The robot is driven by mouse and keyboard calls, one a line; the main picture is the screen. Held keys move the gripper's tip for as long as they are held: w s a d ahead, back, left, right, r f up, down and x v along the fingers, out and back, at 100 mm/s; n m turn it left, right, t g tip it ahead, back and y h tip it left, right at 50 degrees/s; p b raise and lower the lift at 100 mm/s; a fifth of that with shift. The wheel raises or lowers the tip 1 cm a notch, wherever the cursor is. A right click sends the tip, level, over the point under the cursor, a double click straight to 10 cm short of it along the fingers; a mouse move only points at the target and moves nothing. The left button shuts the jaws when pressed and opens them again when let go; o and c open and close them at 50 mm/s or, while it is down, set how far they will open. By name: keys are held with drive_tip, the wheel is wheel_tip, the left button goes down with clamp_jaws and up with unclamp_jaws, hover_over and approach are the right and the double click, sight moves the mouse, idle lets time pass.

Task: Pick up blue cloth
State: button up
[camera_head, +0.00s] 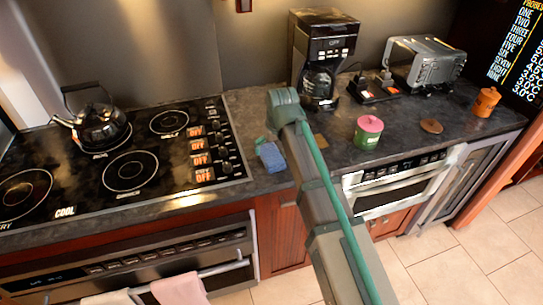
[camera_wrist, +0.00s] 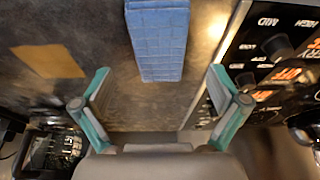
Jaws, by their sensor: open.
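The blue cloth (camera_head: 270,157) is a small folded rectangle lying on the dark counter, just right of the stove. In the wrist view the blue cloth (camera_wrist: 158,38) is at the top middle, beyond and between my fingertips, apart from both. My gripper (camera_wrist: 162,84) is open and empty, with teal fingers spread left and right.
The stove (camera_head: 129,156) with a kettle (camera_head: 97,124) is left of the cloth. A coffee maker (camera_head: 322,57) stands behind my arm. A pink-lidded green jar (camera_head: 368,133) and a toaster oven (camera_head: 424,63) are to the right. A tan flat piece (camera_wrist: 48,61) lies on the counter.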

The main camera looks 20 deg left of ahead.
sight(271, 154)
drive_tip(key=shift+p+x, duration=0.5)
drive_tip(key=shift+x, duration=1.4)
drive_tip(key=c, duration=1.1)
drive_tip(key=shift+r, duration=0.1)
drive_tip(key=shift+c, duration=0.2)
drive_tip(key=shift+r, duration=0.45)
wheel_tip(271, 154, up, 2)
drive_tip(key=shift+b, duration=0.4)
drive_tip(key=s+d+r+b, duration=0.3)
drive_tip(key=s+d+r, duration=0.3)
drive_tip(key=s+r, duration=0.4)
drive_tip(key=s, duration=0.2)
drive_tip(key=shift+s+d+b, duration=0.2)
drive_tip(key=shift+s+b, duration=0.05)
drive_tip(key=shift+b, duration=0.05)
